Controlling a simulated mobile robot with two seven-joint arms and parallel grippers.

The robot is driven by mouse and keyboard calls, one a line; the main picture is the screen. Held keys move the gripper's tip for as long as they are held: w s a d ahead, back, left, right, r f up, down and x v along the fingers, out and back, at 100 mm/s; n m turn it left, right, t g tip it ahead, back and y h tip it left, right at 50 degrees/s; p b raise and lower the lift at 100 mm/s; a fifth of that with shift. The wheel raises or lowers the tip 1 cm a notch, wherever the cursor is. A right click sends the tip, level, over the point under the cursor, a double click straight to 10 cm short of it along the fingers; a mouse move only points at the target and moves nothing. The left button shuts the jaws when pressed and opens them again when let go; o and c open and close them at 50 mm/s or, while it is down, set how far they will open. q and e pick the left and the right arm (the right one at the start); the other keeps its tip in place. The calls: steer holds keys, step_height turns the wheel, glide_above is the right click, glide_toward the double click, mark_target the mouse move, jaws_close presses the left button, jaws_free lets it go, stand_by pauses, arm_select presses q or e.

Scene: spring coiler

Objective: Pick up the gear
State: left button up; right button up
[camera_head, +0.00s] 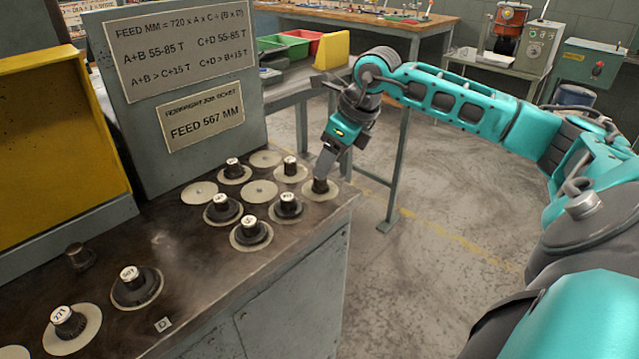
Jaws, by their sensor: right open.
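Several dark gears with pale labelled tops stand on round cream discs on the brown bench top (185,275). My right gripper (325,165) is open and points down at the rightmost gear (320,187), close to the bench's right edge. Its fingertips are at or just above this gear's top and hide part of it; I cannot tell whether they touch. Other gears include one behind (290,168), one in front (287,205), and larger ones at the near left (136,287). My left gripper is not in view.
A grey upright panel (220,80) with formula and "FEED 567 MM" signs rises behind the gears. A yellow guard (55,150) stands at left. Bare discs (259,191) lie among the gears.

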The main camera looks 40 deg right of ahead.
mark_target(320, 183)
steer(key=shift+d+x, duration=0.2)
steer(key=shift+x, duration=2.9)
steer(key=shift+w, duration=0.1)
steer(key=shift+c, duration=0.2)
jaws_close()
